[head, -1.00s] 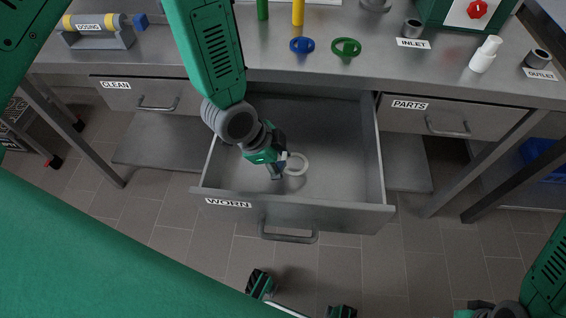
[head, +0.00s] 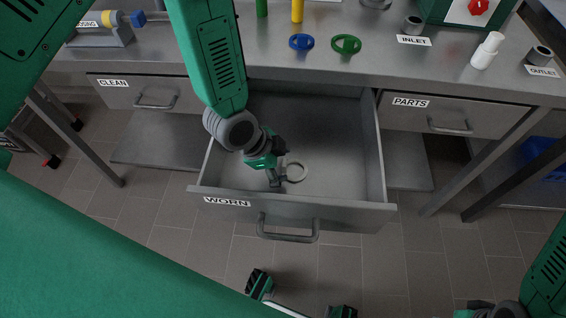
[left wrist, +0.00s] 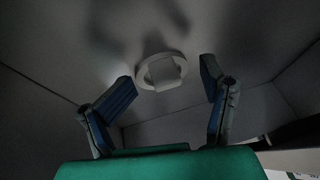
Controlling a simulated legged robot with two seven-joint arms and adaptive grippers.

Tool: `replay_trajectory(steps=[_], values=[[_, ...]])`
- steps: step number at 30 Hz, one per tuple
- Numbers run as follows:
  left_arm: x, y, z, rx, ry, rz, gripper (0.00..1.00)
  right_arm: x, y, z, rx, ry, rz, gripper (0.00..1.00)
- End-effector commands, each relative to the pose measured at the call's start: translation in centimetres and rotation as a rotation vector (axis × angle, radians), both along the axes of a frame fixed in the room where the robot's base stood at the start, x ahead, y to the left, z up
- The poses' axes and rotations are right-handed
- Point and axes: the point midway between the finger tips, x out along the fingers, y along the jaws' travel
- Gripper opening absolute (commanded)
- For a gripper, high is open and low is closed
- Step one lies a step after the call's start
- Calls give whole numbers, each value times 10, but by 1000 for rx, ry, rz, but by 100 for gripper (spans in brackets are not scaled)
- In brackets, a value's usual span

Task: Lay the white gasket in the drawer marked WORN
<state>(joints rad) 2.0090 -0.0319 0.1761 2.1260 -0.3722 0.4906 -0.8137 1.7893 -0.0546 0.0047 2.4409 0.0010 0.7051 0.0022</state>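The white gasket (head: 305,171) is a pale ring lying on the floor of the open drawer marked WORN (head: 340,208). In the left wrist view the gasket (left wrist: 144,74) shows ahead of the fingers, with a small pale tab across its middle. My left gripper (head: 280,164) is inside the drawer, just left of the gasket in the head view. Its two fingers stand apart on either side of the ring in the left wrist view, with no contact visible.
The CLEAN drawer (head: 150,92) and the PARTS drawer (head: 450,117) are shut on either side. The bench top (head: 370,72) above bears a blue ring (head: 301,42), a green ring (head: 346,44) and a white bottle (head: 487,52). The drawer floor to the right is clear.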

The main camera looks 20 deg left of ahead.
Motion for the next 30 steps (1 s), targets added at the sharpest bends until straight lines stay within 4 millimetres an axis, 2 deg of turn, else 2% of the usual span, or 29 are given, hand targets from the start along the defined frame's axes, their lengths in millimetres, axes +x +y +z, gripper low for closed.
replay_trajectory(steps=[8, 11, 14, 24, 30], values=[[0, 0, 1, 0, 0, 0, 65, 0, 0, 0, 0, 0, 0, 40], [1, 0, 8, -1, -1, 0, 65, 0, 0, 4, 0, 0, 0, 40], [-1, 2, 21, 0, -2, 1, 65, 0, 0, 9, 0, 0, 0, 40], [-23, 28, 88, -1, -2, 3, 65, 0, 0, 22, 0, 0, 0, 40], [-32, 37, 113, -1, -2, 2, 65, 0, 0, 27, 0, 0, 0, 40]])
